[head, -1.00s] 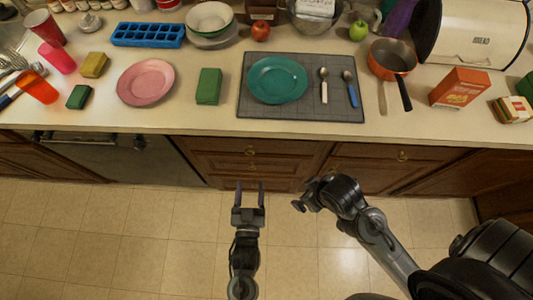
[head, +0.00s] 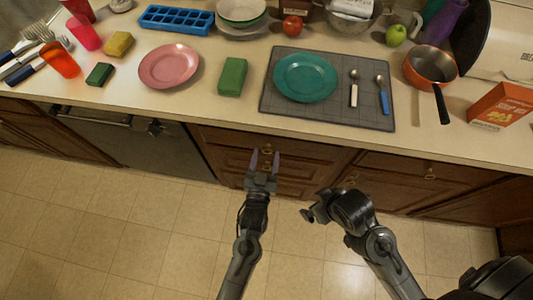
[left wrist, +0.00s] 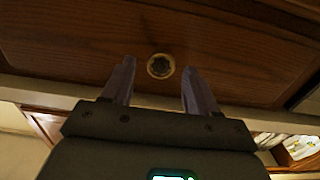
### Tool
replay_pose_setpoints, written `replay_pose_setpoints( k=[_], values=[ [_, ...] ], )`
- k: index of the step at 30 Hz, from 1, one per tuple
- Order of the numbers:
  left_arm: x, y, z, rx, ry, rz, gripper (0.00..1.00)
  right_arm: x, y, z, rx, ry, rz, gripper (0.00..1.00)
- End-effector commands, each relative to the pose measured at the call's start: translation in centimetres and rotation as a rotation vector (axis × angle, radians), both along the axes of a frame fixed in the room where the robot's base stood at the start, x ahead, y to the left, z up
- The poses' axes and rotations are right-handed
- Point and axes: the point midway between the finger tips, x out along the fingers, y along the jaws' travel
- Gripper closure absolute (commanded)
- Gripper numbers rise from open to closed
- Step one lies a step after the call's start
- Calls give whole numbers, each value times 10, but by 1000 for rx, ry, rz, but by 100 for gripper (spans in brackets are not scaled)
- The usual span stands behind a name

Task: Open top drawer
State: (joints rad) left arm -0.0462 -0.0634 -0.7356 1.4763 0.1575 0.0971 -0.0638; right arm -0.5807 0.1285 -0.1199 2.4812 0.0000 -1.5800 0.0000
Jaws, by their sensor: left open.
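The top drawer (head: 310,151) is a brown wooden front just under the counter edge, and it looks closed. Its round brass knob (head: 267,149) is near the middle of the front. My left gripper (head: 265,154) is open in front of this drawer, its two fingers pointing at it. In the left wrist view the knob (left wrist: 160,66) shows between the two fingertips, with a gap on each side, and the fingers do not close on it. My right gripper (head: 309,213) is low, to the right of the left one, away from the drawer; its jaws are not clear.
Lower drawers lie under the top one. A cabinet door with a knob (head: 430,174) is to the right and a dark dishwasher (head: 140,143) to the left. The counter above holds a green plate (head: 306,77), pink plate (head: 169,66) and pan (head: 430,67). The tiled floor is clear.

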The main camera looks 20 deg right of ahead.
Motion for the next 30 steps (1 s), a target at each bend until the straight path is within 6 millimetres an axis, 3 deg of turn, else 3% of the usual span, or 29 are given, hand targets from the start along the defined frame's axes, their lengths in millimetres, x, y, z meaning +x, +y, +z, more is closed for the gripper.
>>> replay_pose_setpoints(
  k=[6,16,27,30],
  values=[
    [12,-8,0,-1,1,0,41,0,0,-3,0,1,-1,0],
    [13,-9,0,-1,1,0,43,0,2,-3,8,1,-5,0],
    [13,-9,0,0,0,0,99,0,3,-3,12,2,-8,0],
    [13,-9,0,0,0,0,100,0,3,-3,12,2,-8,0]
  ],
)
